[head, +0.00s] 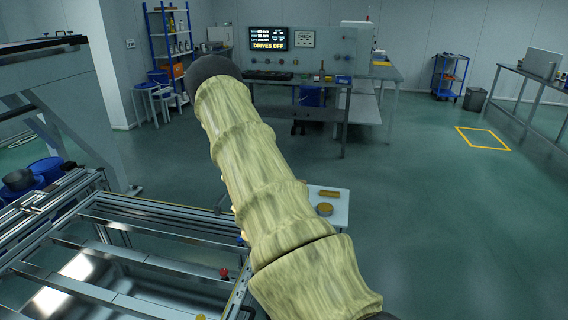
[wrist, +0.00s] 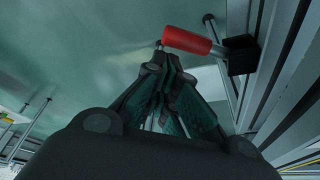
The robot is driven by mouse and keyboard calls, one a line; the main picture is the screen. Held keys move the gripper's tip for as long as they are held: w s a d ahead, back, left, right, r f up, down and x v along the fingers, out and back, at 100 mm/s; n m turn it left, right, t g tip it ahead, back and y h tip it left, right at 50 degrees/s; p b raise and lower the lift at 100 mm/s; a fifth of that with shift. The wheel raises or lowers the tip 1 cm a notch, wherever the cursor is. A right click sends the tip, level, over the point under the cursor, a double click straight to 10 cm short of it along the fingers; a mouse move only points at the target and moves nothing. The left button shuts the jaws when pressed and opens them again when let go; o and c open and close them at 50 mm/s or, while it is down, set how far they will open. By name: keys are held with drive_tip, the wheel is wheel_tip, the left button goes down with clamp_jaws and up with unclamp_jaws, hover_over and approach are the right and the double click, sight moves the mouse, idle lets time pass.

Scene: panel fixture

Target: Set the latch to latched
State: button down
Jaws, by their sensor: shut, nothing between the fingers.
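The latch shows in the wrist view as a red handle (wrist: 187,40) on a short metal stem. The stem runs to a black block (wrist: 240,56) beside an aluminium rail. The handle lies nearly crosswise in the picture, its free end to the left. My gripper (wrist: 162,58) is shut and empty, with its fingertips close below the handle's free end. I cannot tell if they touch it. In the head view my sleeved arm hides the gripper. A small red thing (head: 223,272) shows on the frame's edge there; I cannot tell if it is the latch handle.
An aluminium frame (head: 150,222) with rails fills the lower left of the head view. A small white table (head: 340,211) with yellowish parts stands behind my arm. A workbench (head: 330,88) with a screen is farther back. Open floor lies to the right.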

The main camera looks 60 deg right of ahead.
drive_tip(key=p+v, duration=0.5)
drive_tip(key=v, duration=0.3)
drive_tip(key=shift+p, duration=0.3)
drive_tip(key=shift+f, duration=0.1)
